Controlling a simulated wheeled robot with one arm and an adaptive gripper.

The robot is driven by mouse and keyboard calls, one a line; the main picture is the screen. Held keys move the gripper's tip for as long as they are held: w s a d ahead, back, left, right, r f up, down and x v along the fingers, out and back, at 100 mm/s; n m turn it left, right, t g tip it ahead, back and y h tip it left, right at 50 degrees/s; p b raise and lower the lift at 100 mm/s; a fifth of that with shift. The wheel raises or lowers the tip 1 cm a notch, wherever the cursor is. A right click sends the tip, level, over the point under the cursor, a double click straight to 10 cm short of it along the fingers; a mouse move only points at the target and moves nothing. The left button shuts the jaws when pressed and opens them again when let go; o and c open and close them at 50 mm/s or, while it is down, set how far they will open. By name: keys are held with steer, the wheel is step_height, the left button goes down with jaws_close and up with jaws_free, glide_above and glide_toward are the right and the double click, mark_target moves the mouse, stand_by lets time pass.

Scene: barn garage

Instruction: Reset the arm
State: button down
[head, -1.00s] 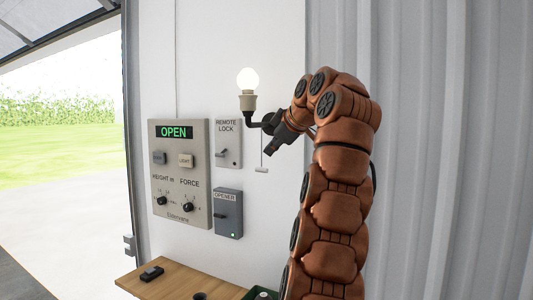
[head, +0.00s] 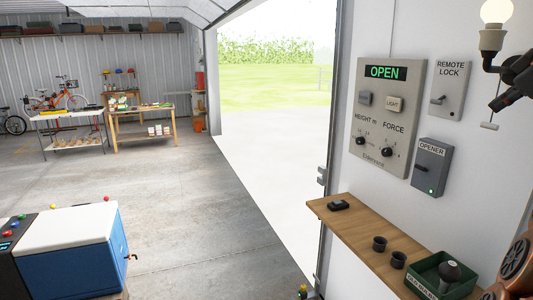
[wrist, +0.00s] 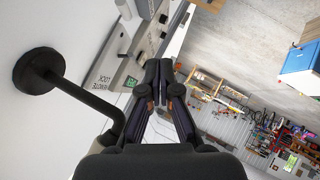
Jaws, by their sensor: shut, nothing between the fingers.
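My gripper shows in the wrist view (wrist: 159,72) with its two dark fingers together and nothing between them. In the head view only part of it (head: 515,85) shows at the right edge, near the pull cord below the lit bulb (head: 497,12). The brown arm is mostly out of the head view, with a piece at the lower right. In the wrist view the black lamp bracket (wrist: 85,97) runs close beside the gripper on the left. I cannot tell whether they touch.
The control panel (head: 388,120) reads OPEN; the remote lock box (head: 450,88) and opener box (head: 432,167) are beside it. A wooden shelf (head: 345,222) holds a small black remote, two dark cups and a green bin (head: 427,284). A blue-and-white cooler (head: 73,250) stands lower left. Open concrete floor lies between.

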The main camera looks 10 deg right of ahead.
steer(key=w+a+f+m+g+y, duration=0.1)
steer(key=w+a+f+y, duration=0.1)
steer(key=a+f, duration=0.45)
steer(key=w+a+f+m+g+y, duration=0.1)
steer(key=w+a+f+g, duration=0.15)
steer(key=a, duration=0.75)
steer(key=s+a+f+g+y, duration=0.1)
steer(key=s+a+f, duration=0.1)
steer(key=a+f, duration=0.4)
steer(key=s+a+f+g+y, duration=0.1)
steer(key=s+a+f, duration=0.2)
steer(key=a+f, duration=0.3)
steer(key=s+a+f+m+g+h, duration=0.1)
steer(key=s+a+f+g, duration=0.2)
steer(key=s+f, duration=0.8)
steer(key=s+a+f+m+g+h, duration=0.1)
steer(key=s+a+f, duration=0.7)
steer(key=s, duration=0.8)
step_height(320, 180, down, 3)
steer(key=shift+a+f+m+g+h, duration=0.1)
steer(key=shift+a+m+g+h, duration=0.3)
steer(key=shift+g, duration=0.85)
steer(key=shift+s+d, duration=0.1)
steer(key=shift+d, duration=0.1)
